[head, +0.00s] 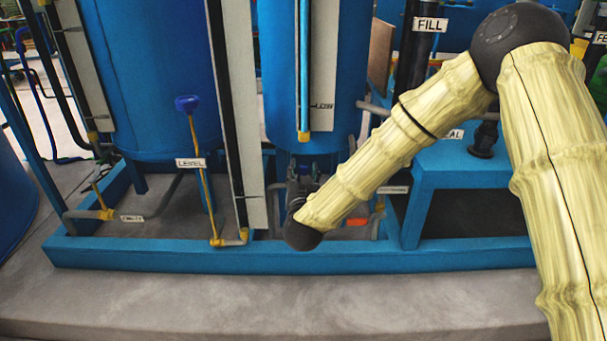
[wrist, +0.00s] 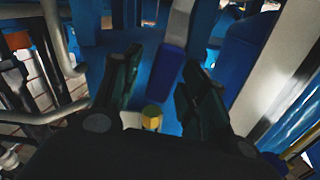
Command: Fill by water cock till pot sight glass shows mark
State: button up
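My gripper (head: 303,178) is low in front of the middle blue tank, partly hidden by my wrist. In the wrist view its two dark fingers (wrist: 160,78) are apart. A blue lever handle (wrist: 172,70) with a pale grey upper part shows between or just beyond the fingers; I cannot tell whether they touch it. A yellow hex fitting (wrist: 152,117) is below it. I cannot tell whether this is the water cock. A blue-filled sight glass (head: 304,60) runs beside a white board (head: 322,60) with a LOW mark. The liquid's top is not clear.
A yellow rod with a blue knob (head: 187,103) and LEVEL tag stands at left. A black-and-white upright strip (head: 236,110) stands in front of the tanks. A FILL-tagged black pipe (head: 415,60) is behind my arm. A blue base rail (head: 150,255) borders open concrete floor.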

grip_shut()
jog(key=shift+r, duration=0.1)
jog(key=a+n+p, duration=0.1)
jog(key=p, duration=0.1)
jog(key=shift+r+p, duration=0.2)
jog(key=shift+p, duration=0.2)
jog(key=shift+a+f+n+p, duration=0.3)
jog(key=shift+n+p, duration=0.3)
jog(key=shift+p, duration=0.25)
jog(key=shift+o, duration=0.4)
grip_release()
jog(key=shift+a, duration=0.1)
jog(key=shift+s, duration=0.1)
